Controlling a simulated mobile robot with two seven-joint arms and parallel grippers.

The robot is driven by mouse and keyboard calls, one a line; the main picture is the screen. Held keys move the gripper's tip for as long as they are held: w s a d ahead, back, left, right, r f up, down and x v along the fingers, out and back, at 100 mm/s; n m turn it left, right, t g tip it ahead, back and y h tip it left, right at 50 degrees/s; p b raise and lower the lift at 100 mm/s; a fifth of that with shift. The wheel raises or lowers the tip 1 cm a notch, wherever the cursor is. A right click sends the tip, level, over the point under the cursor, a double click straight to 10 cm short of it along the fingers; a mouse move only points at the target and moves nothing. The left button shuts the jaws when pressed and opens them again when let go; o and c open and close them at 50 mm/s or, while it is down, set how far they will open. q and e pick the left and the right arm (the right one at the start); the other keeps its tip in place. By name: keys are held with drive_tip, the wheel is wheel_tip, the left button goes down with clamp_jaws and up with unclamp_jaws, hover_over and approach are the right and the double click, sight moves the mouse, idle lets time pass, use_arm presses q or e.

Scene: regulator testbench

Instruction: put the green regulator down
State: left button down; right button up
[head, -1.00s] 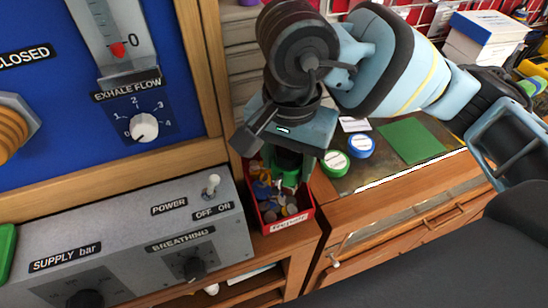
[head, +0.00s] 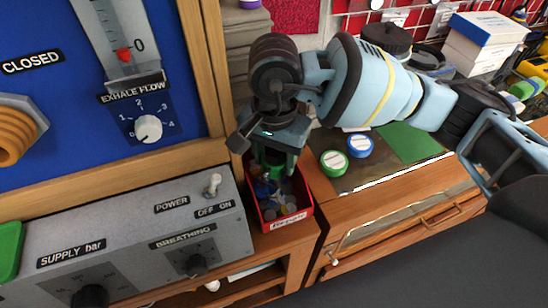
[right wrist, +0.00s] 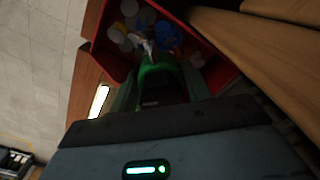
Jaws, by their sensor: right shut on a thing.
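My right gripper (head: 273,163) hangs over the left back part of a red bin (head: 308,212), pointing down. It is shut on the green regulator (head: 269,156), which is mostly hidden by the fingers in the head view. In the right wrist view the green regulator (right wrist: 158,68) shows between the fingers, with a dark body and a metal part at its far end. The red bin (right wrist: 109,58) lies beyond it there, holding several grey and blue parts. I cannot tell whether the regulator touches them. My left gripper is not in view.
The grey control panel (head: 120,225) with knobs and a power switch stands left of the bin. A green-topped tin (head: 334,161) and a blue-topped tin (head: 360,145) stand to the right, near a green mat (head: 412,142). A wooden post (head: 206,70) rises behind.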

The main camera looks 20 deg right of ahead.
drive_tip(key=shift+w+f, duration=0.25)
drive_tip(key=shift+f, duration=0.3)
drive_tip(key=shift+f, duration=0.1)
drive_tip(key=shift+f, duration=0.15)
drive_tip(key=o, duration=1.1)
drive_tip(key=shift+r, duration=0.4)
wheel_tip(320, 180, up, 12)
drive_tip(key=shift+s+f, duration=0.1)
drive_tip(key=shift+f, duration=0.15)
